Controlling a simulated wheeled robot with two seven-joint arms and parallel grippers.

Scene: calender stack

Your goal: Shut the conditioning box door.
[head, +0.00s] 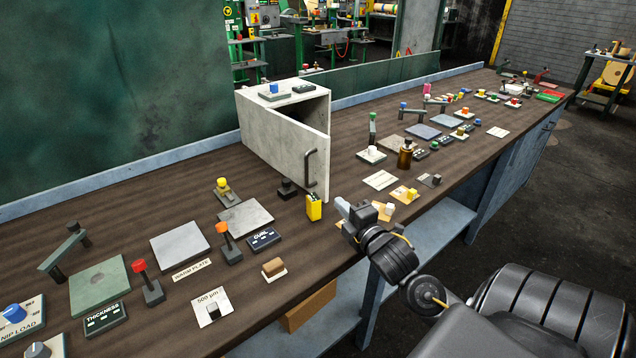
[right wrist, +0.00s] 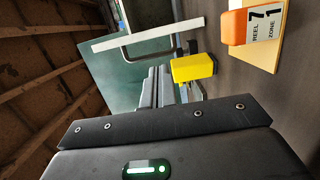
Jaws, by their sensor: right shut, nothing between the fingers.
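The conditioning box (head: 312,90) is a pale grey-white box standing on the long bench. Its door (head: 272,140) is partly open, swung out toward the front, with a dark gap showing above it. A dark bar handle (head: 310,168) is on the door near its free edge. My right gripper (head: 342,207) is shut and empty, just right of and in front of the door's free edge, apart from it in the head view. In the right wrist view, the fingers (right wrist: 160,85) point toward a pale door edge (right wrist: 150,35) and a dark handle (right wrist: 128,52). My left gripper is out of view.
A small yellow block-like item (head: 314,208) stands on the bench close to my right gripper; it also shows in the right wrist view (right wrist: 195,68). A dark knob (head: 287,188) stands before the door. A brown bottle (head: 405,154), cards and several controls lie around.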

